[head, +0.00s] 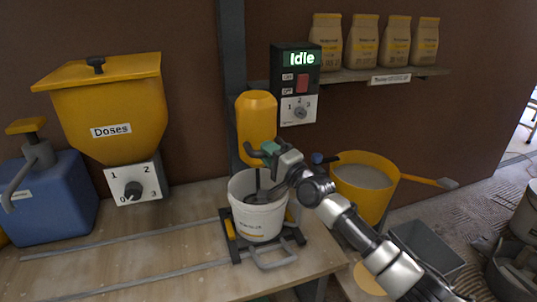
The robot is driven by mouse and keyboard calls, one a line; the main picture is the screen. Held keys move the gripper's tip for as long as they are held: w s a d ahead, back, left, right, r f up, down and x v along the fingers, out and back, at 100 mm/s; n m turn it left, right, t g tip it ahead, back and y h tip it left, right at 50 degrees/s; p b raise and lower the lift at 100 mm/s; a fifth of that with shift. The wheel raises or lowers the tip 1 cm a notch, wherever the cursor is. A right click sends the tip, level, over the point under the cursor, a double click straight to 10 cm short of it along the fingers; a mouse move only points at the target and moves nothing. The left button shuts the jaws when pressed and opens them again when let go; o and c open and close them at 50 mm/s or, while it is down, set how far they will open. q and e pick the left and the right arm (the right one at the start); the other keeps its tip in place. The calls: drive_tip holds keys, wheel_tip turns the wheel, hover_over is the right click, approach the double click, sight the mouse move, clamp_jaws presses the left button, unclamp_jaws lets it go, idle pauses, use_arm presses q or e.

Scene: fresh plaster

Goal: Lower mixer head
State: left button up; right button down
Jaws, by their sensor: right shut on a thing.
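The yellow mixer head (257,112) hangs on a dark vertical column (232,80), above a white bucket (258,222). A stirring shaft runs down from it into the bucket. My right gripper (262,154) is at the lower edge of the mixer head, shut on its dark handle (252,150); the fingers hide part of the grip. My left gripper is not in view.
The bucket stands in a dark and yellow holder (232,240) on a wooden bench (150,250). A yellow "Doses" hopper (110,105) and blue container (50,195) are at left. A yellow tub (375,205) stands right, behind my right arm. Several bags (362,42) line a shelf.

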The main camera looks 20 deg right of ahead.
drive_tip(key=shift+a+f, duration=0.1)
drive_tip(key=shift+f, duration=0.35)
drive_tip(key=c, duration=1.1)
unclamp_jaws()
drive_tip(key=shift+c, duration=0.2)
drive_tip(key=shift+o, duration=0.9)
drive_tip(key=shift+r, duration=0.1)
drive_tip(key=v, duration=1.1)
drive_tip(key=shift+w+r, duration=0.1)
